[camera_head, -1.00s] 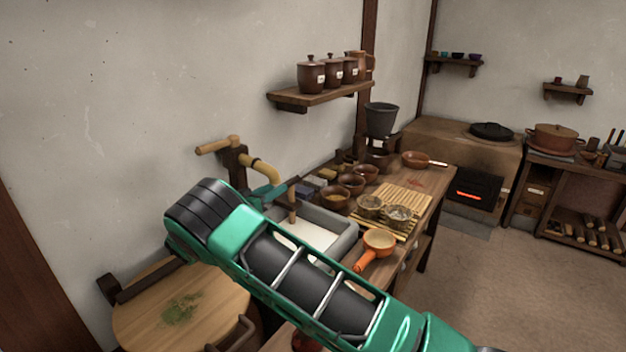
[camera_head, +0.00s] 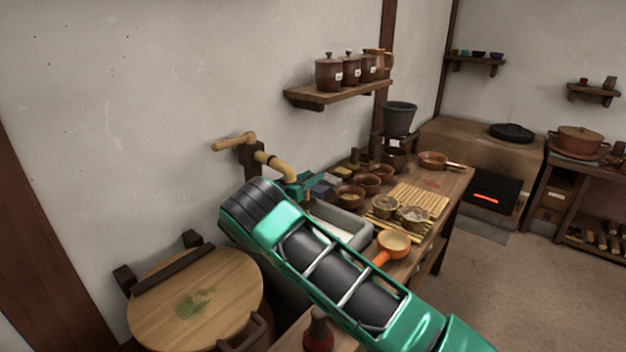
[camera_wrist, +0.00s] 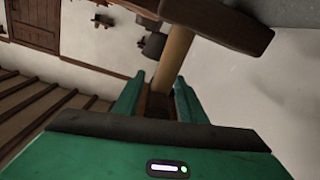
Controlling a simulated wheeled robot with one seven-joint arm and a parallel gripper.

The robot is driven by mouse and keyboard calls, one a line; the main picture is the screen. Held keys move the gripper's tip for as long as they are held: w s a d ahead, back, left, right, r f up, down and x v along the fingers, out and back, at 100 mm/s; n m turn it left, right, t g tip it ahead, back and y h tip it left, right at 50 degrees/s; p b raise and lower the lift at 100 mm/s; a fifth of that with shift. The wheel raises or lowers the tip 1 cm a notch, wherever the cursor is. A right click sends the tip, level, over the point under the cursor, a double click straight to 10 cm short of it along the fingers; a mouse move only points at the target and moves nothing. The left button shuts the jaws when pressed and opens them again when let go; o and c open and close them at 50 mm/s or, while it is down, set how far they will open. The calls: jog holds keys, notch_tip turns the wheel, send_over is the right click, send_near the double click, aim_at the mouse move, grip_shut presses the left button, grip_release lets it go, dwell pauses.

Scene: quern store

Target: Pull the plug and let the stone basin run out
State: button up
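The stone basin (camera_head: 364,238) is set at the near end of the long counter, with pale liquid or a pale floor inside. My arm covers its near left part. My gripper (camera_head: 306,184) is over the basin's back left edge, just right of the bent spout (camera_head: 276,164). The fingers stand apart, with a gap beside the shaft. The plug's lower end is hidden.
A round wooden lid (camera_head: 215,290) lies at lower left. Bowls (camera_head: 350,195) and an orange-handled pan (camera_head: 393,243) stand close to the basin. A shelf with jars (camera_head: 340,93) hangs above. Open floor (camera_head: 510,290) lies at right.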

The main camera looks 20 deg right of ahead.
jog(key=shift+w+d, duration=0.15)
jog(key=shift+d, duration=0.1)
grip_shut()
jog(key=shift+w+a+r, duration=0.1)
jog(key=shift+r, duration=2)
jog(key=shift+c, duration=0.7)
grip_release()
jog(key=shift+o, duration=0.7)
jog(key=shift+f, duration=0.1)
